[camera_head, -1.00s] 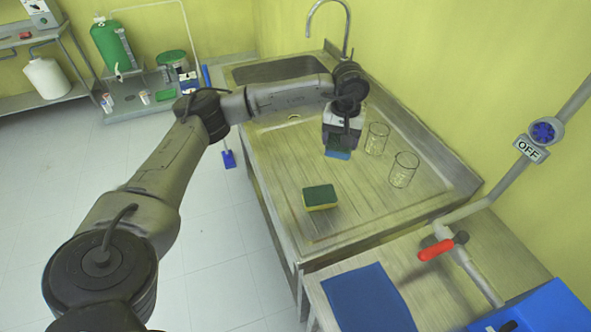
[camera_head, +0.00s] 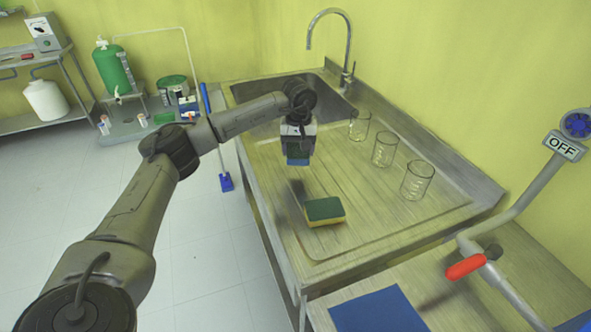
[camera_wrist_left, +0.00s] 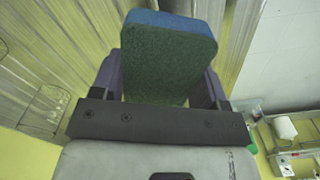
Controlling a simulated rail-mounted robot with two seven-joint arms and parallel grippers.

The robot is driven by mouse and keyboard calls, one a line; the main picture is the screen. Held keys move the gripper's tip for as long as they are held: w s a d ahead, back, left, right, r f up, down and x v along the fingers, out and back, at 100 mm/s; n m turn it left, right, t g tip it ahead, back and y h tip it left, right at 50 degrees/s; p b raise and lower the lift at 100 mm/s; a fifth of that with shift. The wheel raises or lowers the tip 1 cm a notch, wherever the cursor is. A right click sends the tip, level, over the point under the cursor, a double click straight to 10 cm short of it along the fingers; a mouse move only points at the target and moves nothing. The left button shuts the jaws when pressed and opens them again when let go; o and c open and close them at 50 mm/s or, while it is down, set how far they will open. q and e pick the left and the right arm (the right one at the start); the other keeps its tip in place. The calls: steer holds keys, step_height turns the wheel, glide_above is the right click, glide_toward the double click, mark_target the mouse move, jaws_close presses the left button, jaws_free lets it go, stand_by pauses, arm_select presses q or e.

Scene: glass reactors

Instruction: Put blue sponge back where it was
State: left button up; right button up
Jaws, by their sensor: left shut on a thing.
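My left gripper (camera_head: 297,152) is shut on the blue sponge (camera_head: 298,161). It holds the sponge above the ribbed drainboard, left of the beakers. In the left wrist view the sponge (camera_wrist_left: 168,62) stands between the two fingers of the gripper (camera_wrist_left: 160,85), with a dark green face toward the camera and a blue edge on top. A second sponge, yellow with a green top (camera_head: 325,211), lies on the drainboard (camera_head: 375,215), nearer than the gripper. My right gripper is not in view.
Three glass beakers (camera_head: 360,125) (camera_head: 384,149) (camera_head: 417,181) stand in a row along the right of the drainboard. A sink with a curved tap (camera_head: 347,50) is behind. A blue mat (camera_head: 380,312) and a red-handled valve (camera_head: 466,267) are in front. Bare drainboard surrounds the yellow-green sponge.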

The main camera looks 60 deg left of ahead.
mark_target(298, 172)
arm_select(q)
step_height(298, 172, down, 6)
steer(key=shift+b, duration=0.85)
steer(key=shift+d+f, duration=0.1)
steer(key=shift+f, duration=0.1)
steer(key=o, duration=0.9)
steer(key=shift+r+p, duration=1.25)
steer(key=shift+r, duration=2.65)
